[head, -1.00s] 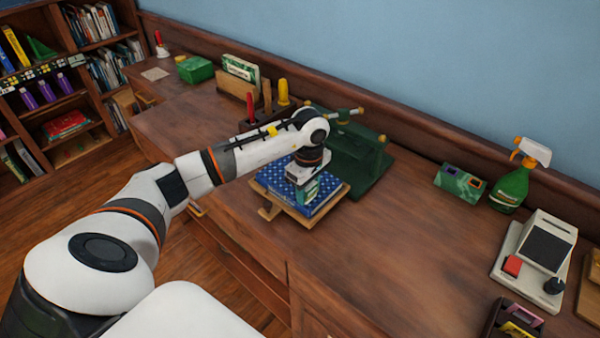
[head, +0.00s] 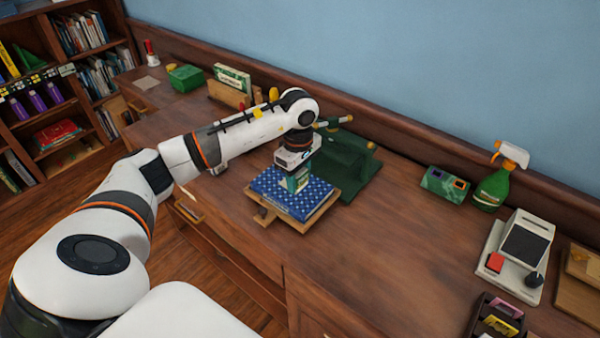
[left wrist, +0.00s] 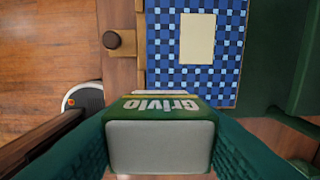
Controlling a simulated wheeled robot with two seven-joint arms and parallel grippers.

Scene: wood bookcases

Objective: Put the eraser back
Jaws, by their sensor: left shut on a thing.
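The eraser is a green, white-ended block marked "Grivlo" (left wrist: 160,140). My left gripper (head: 295,172) is shut on it, with a dark green finger on each side in the left wrist view. In the head view the eraser (head: 296,182) shows below the gripper, over a blue patterned book (head: 315,201). The book lies on a small wooden stand (head: 263,215). In the left wrist view the book (left wrist: 225,75) carries a blank cream label. I cannot tell how large the gap is between eraser and book. My right gripper is not in view.
A dark green tool (head: 350,165) stands right behind the book. The desk's middle right is clear.

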